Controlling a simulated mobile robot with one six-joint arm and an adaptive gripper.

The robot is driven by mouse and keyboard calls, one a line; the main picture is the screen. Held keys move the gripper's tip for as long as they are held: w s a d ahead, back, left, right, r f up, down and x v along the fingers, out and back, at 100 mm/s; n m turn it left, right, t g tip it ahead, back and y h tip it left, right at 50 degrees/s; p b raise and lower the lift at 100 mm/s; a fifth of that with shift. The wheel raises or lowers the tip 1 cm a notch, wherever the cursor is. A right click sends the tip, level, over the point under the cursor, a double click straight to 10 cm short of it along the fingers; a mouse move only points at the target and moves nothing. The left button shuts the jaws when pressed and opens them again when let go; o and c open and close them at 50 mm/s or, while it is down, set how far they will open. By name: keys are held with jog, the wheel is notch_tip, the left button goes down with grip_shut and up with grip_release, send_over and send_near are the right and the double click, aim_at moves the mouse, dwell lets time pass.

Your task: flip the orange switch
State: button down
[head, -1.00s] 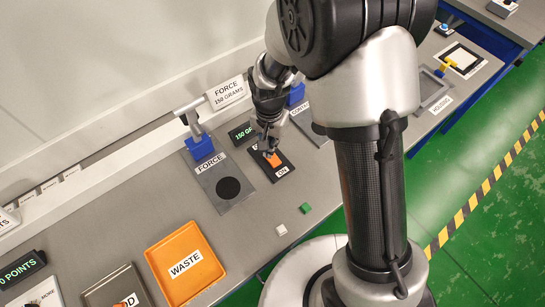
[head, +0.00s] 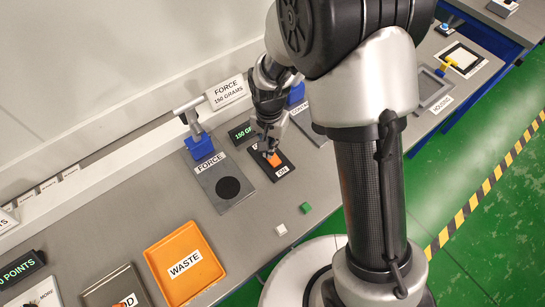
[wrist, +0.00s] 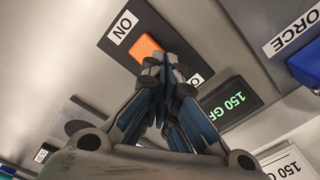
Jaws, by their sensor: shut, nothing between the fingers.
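The orange switch (head: 274,160) sits on a black plate (head: 284,171) with a white ON label at its near end. My gripper (head: 267,152) is shut and empty, with its fingertips right at the far end of the switch; I cannot tell whether they touch it. In the wrist view the orange switch (wrist: 147,48) shows just beyond my shut fingertips (wrist: 160,62). The ON label (wrist: 123,27) is clear there, and the label at the other end is partly hidden by my fingers.
A grey FORCE plate (head: 222,181) with a blue block (head: 200,146) and T-handle stands left of the switch. A 150 gram display (head: 241,132) is behind it. Small white (head: 281,230) and green (head: 305,207) blocks and an orange WASTE tray (head: 156,256) are nearer.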

jog(key=shift+f+b, duration=0.6)
jog(key=shift+f, duration=0.3)
jog(key=shift+r, duration=0.1)
jog(key=shift+r+p, duration=2.75)
jog(key=shift+r, duration=0.75)
